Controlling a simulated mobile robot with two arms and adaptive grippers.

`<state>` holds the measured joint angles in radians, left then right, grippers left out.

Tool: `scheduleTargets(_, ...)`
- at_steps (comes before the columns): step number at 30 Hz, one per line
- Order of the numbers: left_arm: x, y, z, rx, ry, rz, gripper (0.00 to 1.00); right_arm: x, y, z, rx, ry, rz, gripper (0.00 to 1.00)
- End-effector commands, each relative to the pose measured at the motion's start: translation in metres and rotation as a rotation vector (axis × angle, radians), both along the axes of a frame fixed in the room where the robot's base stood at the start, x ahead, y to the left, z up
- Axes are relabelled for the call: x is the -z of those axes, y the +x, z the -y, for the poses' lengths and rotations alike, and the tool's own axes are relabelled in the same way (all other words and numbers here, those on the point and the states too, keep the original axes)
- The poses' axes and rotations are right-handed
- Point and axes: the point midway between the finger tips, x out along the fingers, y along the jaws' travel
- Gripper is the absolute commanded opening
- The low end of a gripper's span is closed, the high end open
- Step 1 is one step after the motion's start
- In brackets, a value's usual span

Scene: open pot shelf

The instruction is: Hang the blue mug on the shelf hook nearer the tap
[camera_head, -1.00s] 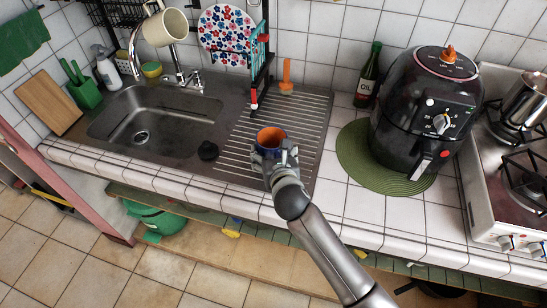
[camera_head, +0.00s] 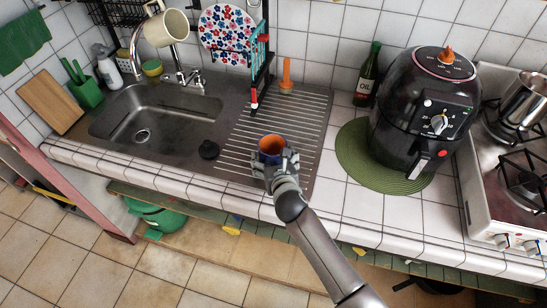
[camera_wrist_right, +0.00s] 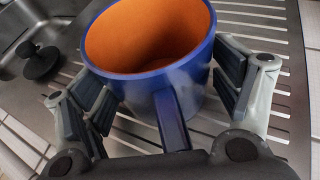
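The blue mug (camera_head: 271,147), orange inside, is at the front of the ribbed drainboard, right of the sink. It fills the middle of the right wrist view (camera_wrist_right: 150,75), opening up, its handle pointing towards my palm. My right gripper (camera_head: 282,160) has its fingers on both sides of the mug and looks shut on it; finger contact is partly hidden. Whether the mug touches the drainboard is unclear. The tap (camera_head: 183,77) stands behind the sink. A cream mug (camera_head: 167,28) hangs above it. The shelf is mostly cut off by the top edge; its hooks are hard to make out. My left gripper is out of view.
The sink (camera_head: 155,122) and a black stopper (camera_head: 209,149) lie left. A black air fryer (camera_head: 424,110) on a green mat (camera_head: 352,158) and an oil bottle (camera_head: 368,78) stand right.

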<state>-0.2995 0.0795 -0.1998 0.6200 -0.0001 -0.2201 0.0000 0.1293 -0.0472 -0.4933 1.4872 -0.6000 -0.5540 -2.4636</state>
Motion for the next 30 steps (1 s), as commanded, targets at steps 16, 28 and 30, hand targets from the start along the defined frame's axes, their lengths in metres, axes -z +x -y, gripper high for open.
scheduleTargets(16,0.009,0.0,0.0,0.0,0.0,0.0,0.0,0.003,0.0,0.0,0.002,0.005,-0.001,0.96)
scheduleTargets(28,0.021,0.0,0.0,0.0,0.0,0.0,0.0,-0.019,-0.053,0.006,-0.001,0.0,0.002,0.96)
scheduleTargets(30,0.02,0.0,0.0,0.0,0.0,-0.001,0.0,-0.025,-0.065,0.008,-0.001,0.0,0.001,0.96)
